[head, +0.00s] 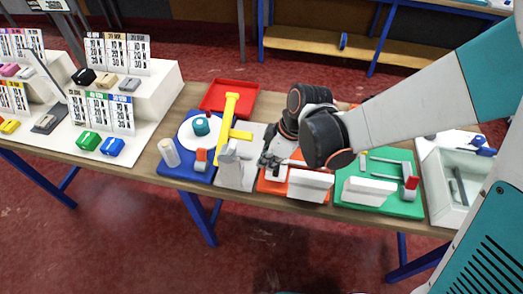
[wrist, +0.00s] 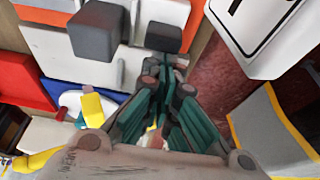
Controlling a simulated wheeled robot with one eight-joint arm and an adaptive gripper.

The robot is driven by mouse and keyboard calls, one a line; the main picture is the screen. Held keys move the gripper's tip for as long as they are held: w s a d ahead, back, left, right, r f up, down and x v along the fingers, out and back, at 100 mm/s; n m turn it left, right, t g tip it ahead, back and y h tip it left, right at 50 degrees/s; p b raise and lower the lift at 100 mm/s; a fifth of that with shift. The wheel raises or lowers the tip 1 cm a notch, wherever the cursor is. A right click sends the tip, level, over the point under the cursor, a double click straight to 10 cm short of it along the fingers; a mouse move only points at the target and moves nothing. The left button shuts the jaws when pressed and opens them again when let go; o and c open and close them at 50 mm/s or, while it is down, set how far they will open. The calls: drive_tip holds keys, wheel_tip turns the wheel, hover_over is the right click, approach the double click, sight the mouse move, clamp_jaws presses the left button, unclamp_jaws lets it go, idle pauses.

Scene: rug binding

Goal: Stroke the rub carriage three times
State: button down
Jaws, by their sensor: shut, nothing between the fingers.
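My gripper (head: 272,160) hangs over the orange station (head: 266,186) in the middle of the bench. Its fingers (wrist: 166,75) are shut and empty in the wrist view. In the wrist view, dark grey blocks (wrist: 96,31) stand on a white plate (wrist: 50,45) just beyond the fingertips; this looks like the rub carriage, but I cannot be sure. I cannot tell whether the fingertips touch a block. My wrist hides much of the orange station in the head view.
A blue base with a white disc (head: 186,131) and a yellow-armed station (head: 232,112) stand to the left. A green base (head: 398,206) with rods and a white sink-like tray (head: 447,208) are to the right. A red tray (head: 246,98) lies behind.

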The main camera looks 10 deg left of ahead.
drive_tip(key=d, duration=0.7)
drive_tip(key=s+d, duration=0.1)
drive_tip(key=d, duration=0.3)
drive_tip(key=shift+d, duration=0.35)
